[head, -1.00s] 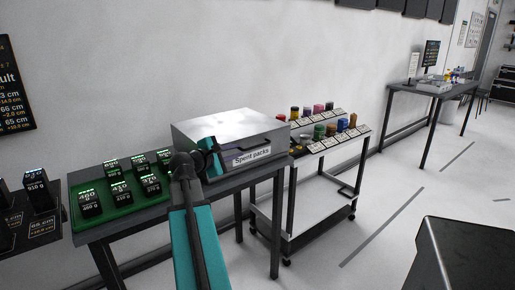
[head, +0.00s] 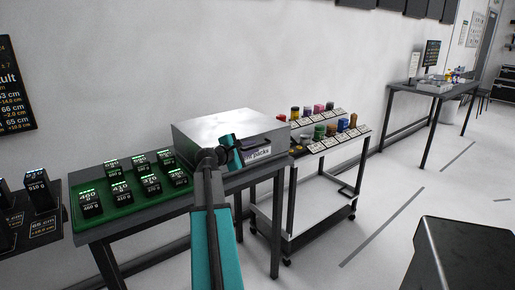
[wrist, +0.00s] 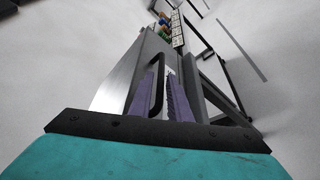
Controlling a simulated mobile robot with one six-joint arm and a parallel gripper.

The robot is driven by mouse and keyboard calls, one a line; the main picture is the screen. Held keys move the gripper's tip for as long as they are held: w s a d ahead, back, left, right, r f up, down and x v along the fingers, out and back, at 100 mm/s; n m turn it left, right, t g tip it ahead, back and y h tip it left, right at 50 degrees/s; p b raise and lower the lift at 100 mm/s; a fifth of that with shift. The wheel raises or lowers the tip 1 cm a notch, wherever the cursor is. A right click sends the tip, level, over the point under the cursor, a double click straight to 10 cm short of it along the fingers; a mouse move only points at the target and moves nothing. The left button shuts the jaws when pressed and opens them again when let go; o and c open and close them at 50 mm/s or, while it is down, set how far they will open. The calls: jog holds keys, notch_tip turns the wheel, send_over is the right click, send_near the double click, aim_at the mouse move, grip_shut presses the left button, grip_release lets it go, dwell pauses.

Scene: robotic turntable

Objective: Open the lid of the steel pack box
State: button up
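The steel pack box (head: 215,127) stands on the right end of the dark table, its lid down. A label reading "Spent packs" (head: 258,153) is on its front, now partly hidden behind my gripper. A dark handle (head: 278,144) sticks out at the front edge of the lid. My gripper (head: 262,147) is at the box's front, close to this handle. In the wrist view, the two purple fingers of my gripper (wrist: 163,82) stand apart, with the black handle loop (wrist: 156,72) between or just beyond them. I cannot tell whether they touch it.
A green tray (head: 118,220) with several dark labelled packs lies on the table (head: 160,216) left of the box. A white trolley (head: 318,215) with several coloured spools stands to the right. The wall is close behind the box. A dark block (head: 470,255) is at lower right.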

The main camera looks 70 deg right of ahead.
aim_at(258, 146)
jog(key=shift+x, duration=2.3)
grip_shut()
